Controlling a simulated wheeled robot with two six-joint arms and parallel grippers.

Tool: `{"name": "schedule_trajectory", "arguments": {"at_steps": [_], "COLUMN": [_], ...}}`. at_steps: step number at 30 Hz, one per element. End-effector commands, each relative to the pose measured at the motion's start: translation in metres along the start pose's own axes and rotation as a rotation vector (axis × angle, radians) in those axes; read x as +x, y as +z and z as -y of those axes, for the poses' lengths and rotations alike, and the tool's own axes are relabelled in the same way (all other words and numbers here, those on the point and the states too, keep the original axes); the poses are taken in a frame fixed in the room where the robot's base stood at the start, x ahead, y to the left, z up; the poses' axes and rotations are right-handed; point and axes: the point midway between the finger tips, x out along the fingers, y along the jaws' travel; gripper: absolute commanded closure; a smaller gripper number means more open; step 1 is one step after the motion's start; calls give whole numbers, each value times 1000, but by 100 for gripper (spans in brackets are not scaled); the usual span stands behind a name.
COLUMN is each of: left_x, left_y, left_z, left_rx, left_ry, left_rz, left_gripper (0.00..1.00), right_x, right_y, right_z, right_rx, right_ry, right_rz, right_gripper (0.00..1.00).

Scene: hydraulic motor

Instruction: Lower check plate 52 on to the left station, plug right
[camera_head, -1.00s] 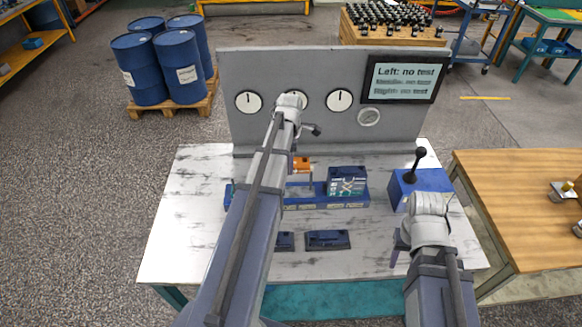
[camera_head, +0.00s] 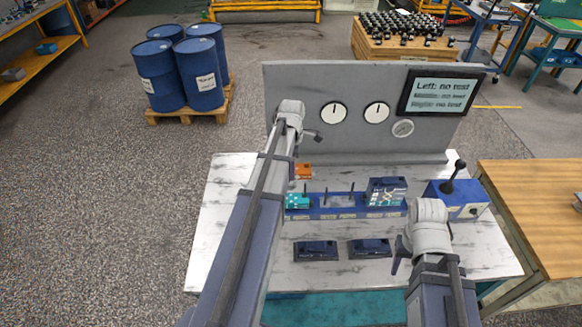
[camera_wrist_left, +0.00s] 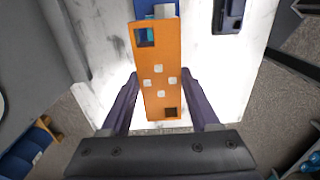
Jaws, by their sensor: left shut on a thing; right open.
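My left gripper (camera_wrist_left: 162,100) is shut on an orange plate, which I take as check plate 52 (camera_wrist_left: 160,65). The plate has several pale squares and a dark hole near each end. In the head view the plate (camera_head: 304,171) shows just right of my left arm, at the back of the blue station row (camera_head: 345,213); the gripper is hidden there. A teal block (camera_head: 298,202) sits at the row's left end, upright pins stand in the middle, and a dark blue block (camera_head: 387,191) is at the right. My right gripper (camera_head: 400,256) is open and empty at front right, partly hidden.
Two dark blue blocks (camera_head: 316,250) (camera_head: 370,248) lie on the white bench (camera_head: 235,170) in front of the row. A lever box (camera_head: 458,200) stands at right. A grey gauge panel (camera_head: 300,85) with a screen (camera_head: 438,93) rises behind.

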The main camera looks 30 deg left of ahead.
Motion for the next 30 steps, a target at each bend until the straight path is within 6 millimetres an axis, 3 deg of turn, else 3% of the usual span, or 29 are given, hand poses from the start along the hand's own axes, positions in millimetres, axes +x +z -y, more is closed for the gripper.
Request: {"name": "schedule_trajectory", "arguments": {"at_steps": [30], "left_x": [61], "left_y": [0], "left_z": [0], "left_rx": [0], "left_ry": [0], "left_rz": [0], "left_gripper": [100], "right_x": [60], "right_y": [-4], "right_z": [6], "right_rx": [0], "right_ry": [0], "right_rz": [0], "right_gripper": [50]}}
